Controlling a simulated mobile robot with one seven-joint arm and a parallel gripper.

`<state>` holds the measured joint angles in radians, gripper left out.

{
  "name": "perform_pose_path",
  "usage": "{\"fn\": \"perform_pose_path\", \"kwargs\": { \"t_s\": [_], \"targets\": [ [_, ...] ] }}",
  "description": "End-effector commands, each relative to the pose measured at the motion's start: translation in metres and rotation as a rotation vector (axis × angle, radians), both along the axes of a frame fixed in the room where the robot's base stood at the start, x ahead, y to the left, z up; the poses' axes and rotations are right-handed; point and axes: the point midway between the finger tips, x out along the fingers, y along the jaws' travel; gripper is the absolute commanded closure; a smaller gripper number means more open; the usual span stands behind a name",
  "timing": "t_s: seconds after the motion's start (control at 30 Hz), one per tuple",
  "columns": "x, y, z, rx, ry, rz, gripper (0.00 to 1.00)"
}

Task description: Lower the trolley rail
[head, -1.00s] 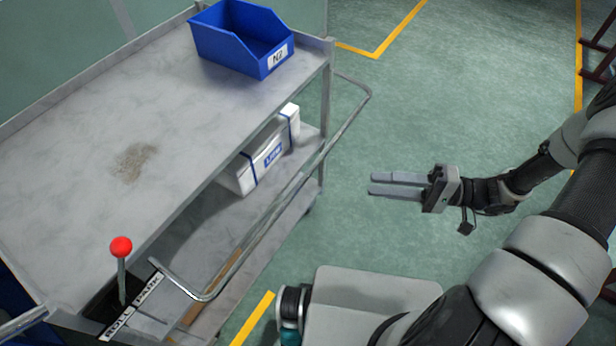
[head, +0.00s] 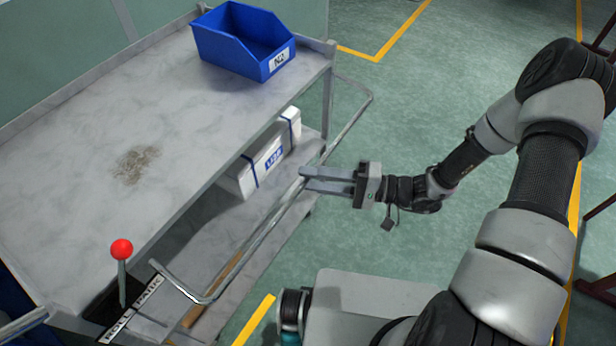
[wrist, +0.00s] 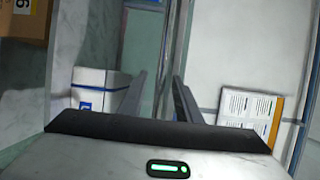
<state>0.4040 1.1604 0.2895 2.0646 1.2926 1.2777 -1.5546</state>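The trolley rail (head: 258,238) is a grey bent tube along the near side of the grey trolley (head: 80,215). It stands out from the side, about between the two shelf levels. My gripper (head: 304,179) is at the rail's middle-to-far part, its fingers pointing left and their tips overlapping the rail. In the wrist view the rail (wrist: 173,50) runs upright in the picture between the two separated fingers (wrist: 160,95). The gripper is open. I cannot tell whether either finger touches the rail.
A blue bin (head: 240,40) stands on the top shelf's far end. A white box with blue bands (head: 264,163) is on the lower shelf behind the rail. A red-knobbed lever (head: 122,250) rises by the ROLL/PARK plate. Green floor beyond the rail is clear.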

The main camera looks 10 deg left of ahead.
Motion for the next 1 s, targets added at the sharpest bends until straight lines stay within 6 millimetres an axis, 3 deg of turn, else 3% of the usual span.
{"fn": "perform_pose_path", "kwargs": {
  "t_s": [0.13, 0.43, 0.63, 0.87, 1.0],
  "targets": [
    [0.000, 0.011, 0.000, 0.001, 0.001, 0.001, 0.69],
    [0.000, 0.013, 0.000, 0.000, 0.000, 0.000, 0.69],
    [0.000, 0.013, 0.000, 0.000, 0.000, 0.000, 1.00],
    [0.000, 0.013, 0.002, -0.003, 0.001, 0.000, 1.00],
    [0.000, 0.012, 0.020, -0.065, 0.023, 0.002, 1.00]
  ]
}}
